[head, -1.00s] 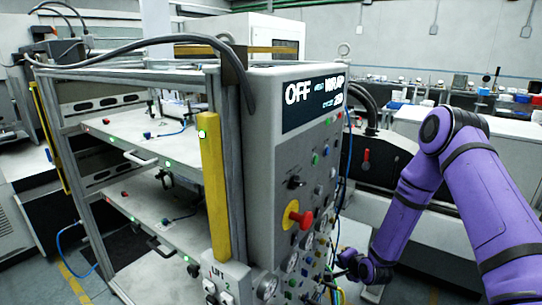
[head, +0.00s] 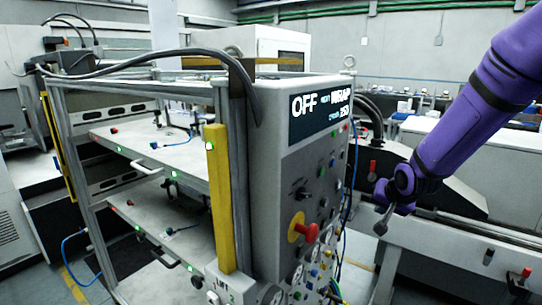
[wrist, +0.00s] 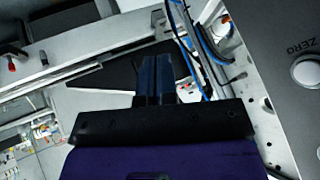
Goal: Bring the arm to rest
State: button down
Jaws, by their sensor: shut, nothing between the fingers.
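My purple arm (head: 475,105) reaches down from the upper right in the head view. My gripper (head: 381,226) hangs at its end, to the right of the grey control panel (head: 325,185) and apart from it. In the wrist view the two dark fingers of my gripper (wrist: 154,72) lie side by side, shut, with nothing between them. The panel's display reads OFF; its smaller text is hard to read.
The panel's red knob (head: 312,232) sticks out towards the gripper's side. A shelf rack (head: 165,160) stands left of the panel. A light machine body (head: 450,250) stands behind and below the gripper. Blue cables (wrist: 185,30) show in the wrist view.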

jog(key=s+r+n+g, duration=0.1)
jog(key=s+r, duration=0.5)
jog(key=s, duration=0.4)
jog(key=s+r+n, duration=0.2)
jog(key=s+r, duration=0.4)
jog(key=s, duration=0.5)
jog(key=s+r+n+g, duration=0.1)
jog(key=s+r, duration=0.5)
jog(key=s, duration=0.5)
jog(key=shift+s+d+n+g+h, duration=0.2)
jog(key=shift+d+n+g+h, duration=0.1)
jog(key=shift+d+n, duration=0.1)
jog(key=shift+w, duration=0.1)
dwell(0.6)
